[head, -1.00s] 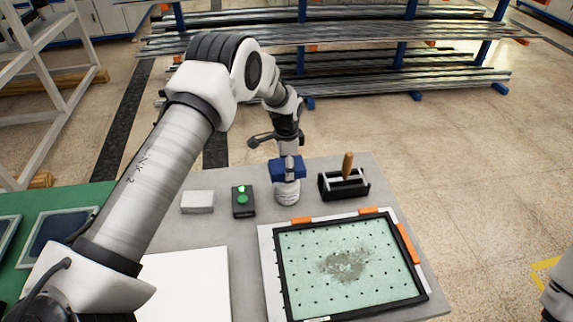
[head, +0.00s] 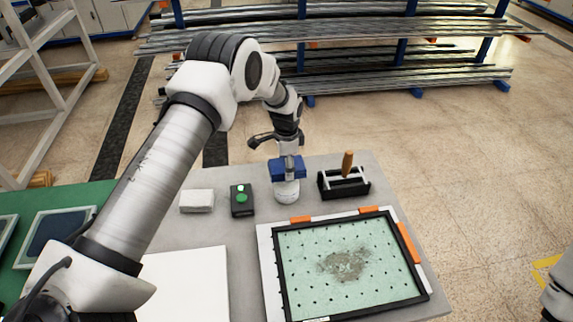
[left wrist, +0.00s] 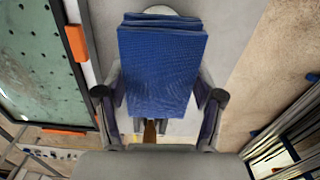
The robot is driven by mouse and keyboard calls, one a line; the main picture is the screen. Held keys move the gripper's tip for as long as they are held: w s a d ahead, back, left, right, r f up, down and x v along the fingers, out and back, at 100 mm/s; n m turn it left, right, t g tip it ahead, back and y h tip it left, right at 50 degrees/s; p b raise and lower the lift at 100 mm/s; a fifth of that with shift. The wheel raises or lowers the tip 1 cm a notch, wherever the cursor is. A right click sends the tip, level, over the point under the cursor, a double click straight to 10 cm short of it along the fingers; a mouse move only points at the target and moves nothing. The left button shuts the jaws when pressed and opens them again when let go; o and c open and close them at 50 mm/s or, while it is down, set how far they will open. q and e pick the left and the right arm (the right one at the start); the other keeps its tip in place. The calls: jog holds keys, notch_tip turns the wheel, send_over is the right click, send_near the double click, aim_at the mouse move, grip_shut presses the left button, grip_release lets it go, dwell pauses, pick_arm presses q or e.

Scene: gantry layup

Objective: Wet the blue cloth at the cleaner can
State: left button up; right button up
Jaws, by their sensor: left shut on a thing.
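The blue cloth (head: 288,169) is a folded pad held in my left gripper (head: 289,158). In the left wrist view the cloth (left wrist: 163,65) sits between the two fingers of my left gripper (left wrist: 160,108). The white cleaner can (head: 287,191) stands upright on the grey table, directly below the cloth. The cloth covers the can's top, so I cannot tell whether they touch. In the left wrist view only a pale edge of the can (left wrist: 160,10) shows behind the cloth. My right gripper is not in view.
A framed green perforated panel (head: 300,265) with a grey smudge lies at the front right. A black holder (head: 330,190) with a wooden-handled tool stands right of the can. A black box with a green button (head: 242,206) and a white block (head: 197,201) stand left.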

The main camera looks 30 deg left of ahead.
pick_arm(q)
jog(key=shift+f+b, duration=0.5)
jog(key=shift+f, duration=0.15)
dwell(0.4)
dwell(0.5)
jog(key=shift+r+p, duration=2.2)
jog(key=shift+r, duration=1.35)
